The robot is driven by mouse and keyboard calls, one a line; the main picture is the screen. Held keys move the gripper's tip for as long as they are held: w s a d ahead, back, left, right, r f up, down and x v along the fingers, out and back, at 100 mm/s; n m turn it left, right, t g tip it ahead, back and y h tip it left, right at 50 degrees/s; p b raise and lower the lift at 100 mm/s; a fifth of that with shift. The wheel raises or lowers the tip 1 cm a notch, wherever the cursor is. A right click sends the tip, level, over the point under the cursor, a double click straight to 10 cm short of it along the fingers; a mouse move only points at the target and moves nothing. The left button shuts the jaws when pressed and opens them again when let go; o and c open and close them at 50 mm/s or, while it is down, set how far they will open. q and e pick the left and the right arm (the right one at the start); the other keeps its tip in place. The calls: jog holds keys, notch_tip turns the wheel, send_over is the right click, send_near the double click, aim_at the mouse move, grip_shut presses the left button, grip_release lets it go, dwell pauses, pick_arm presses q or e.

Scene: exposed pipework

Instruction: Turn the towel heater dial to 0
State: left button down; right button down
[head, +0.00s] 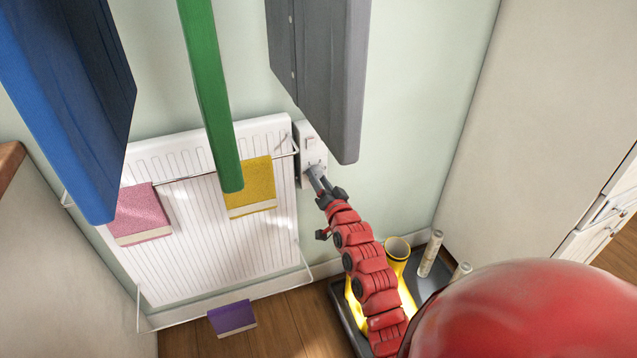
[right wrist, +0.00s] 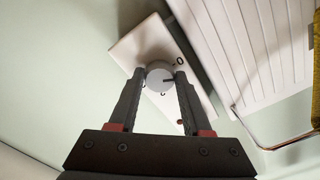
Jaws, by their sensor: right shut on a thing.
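The towel heater dial (right wrist: 159,82) is a small round light-grey knob on a white control box (right wrist: 133,47) in the right wrist view. A dark pointer line shows on the dial's right side. A printed 0 stands on the box up and to the right of the dial, and another mark lies below it. My right gripper (right wrist: 160,75) is shut on the dial, one finger at each side. In the head view my right gripper (head: 316,178) reaches the white control box (head: 309,140) and hides the dial. My left gripper is not in view.
The white towel heater (head: 190,235) carries a pink towel (head: 140,210) and a yellow towel (head: 250,187). A purple cloth (head: 232,317) is lower down. Blue, green and grey hanging shapes fill the top. Yellow boots (head: 398,250) stand in a dark tray at the right.

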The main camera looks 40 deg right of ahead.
jog(key=shift+f+n, duration=0.15)
jog(key=shift+n, duration=2.35)
jog(key=shift+d+n, duration=0.1)
jog(key=shift+n, duration=0.2)
jog(key=shift+c, duration=1.7)
grip_release()
jog(key=p+v, duration=0.3)
jog(key=v, duration=1.4)
jog(key=shift+s+p, duration=0.25)
jog(key=shift+p, duration=0.05)
